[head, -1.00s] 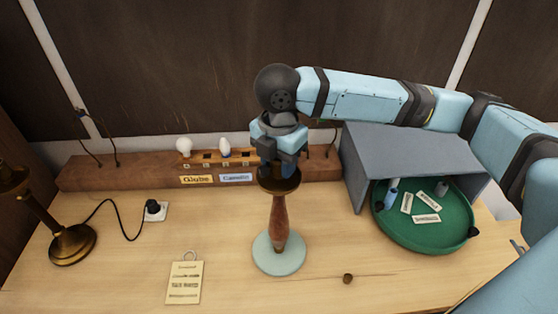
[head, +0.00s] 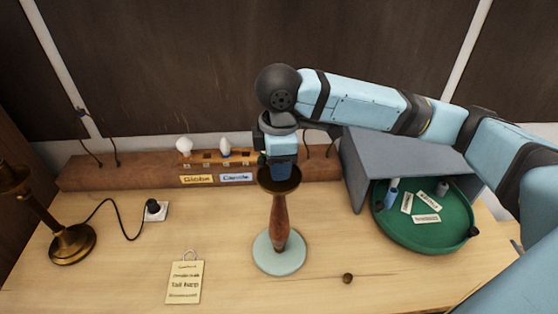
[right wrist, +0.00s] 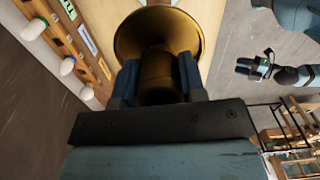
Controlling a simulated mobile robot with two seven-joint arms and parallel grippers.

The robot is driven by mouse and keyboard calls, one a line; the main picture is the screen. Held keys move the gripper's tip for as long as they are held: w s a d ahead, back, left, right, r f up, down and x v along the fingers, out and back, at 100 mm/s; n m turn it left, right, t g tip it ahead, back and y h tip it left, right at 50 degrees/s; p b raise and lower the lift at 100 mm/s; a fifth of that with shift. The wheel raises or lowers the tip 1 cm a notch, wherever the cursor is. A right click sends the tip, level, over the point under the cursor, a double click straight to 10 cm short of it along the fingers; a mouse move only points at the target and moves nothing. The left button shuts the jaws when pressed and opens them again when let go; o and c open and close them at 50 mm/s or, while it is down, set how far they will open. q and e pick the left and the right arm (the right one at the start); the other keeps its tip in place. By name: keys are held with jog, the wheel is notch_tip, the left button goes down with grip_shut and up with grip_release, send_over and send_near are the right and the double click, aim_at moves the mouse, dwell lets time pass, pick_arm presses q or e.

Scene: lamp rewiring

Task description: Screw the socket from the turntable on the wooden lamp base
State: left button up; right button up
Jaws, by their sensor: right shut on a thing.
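The wooden lamp base (head: 280,220) stands upright on a pale round foot (head: 278,253), with a dark brass cup (head: 278,181) at its top. My right gripper (head: 280,170) points down into that cup. In the right wrist view my right gripper (right wrist: 158,82) is shut on the brass socket (right wrist: 158,70), which sits between its fingers in front of the flared cup (right wrist: 135,35). The joint between socket and base is hidden. The green turntable (head: 425,235) is at the right, under a grey cover. My left gripper (right wrist: 252,67) shows small in the right wrist view; its jaws are unclear.
A wooden rack (head: 110,172) at the back holds white bulbs (head: 184,145) beside Globe and Candle labels. A brass lamp (head: 72,243) with a plugged cord stands left. A tag (head: 185,282) and small brown knob (head: 347,278) lie in front. The grey cover (head: 410,160) stands close right.

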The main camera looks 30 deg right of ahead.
jog(key=m, duration=0.6)
jog(key=shift+f+m, duration=0.2)
jog(key=shift+m, duration=0.1)
jog(key=o, duration=1.4)
jog(key=shift+r, duration=0.1)
jog(key=shift+c, duration=0.2)
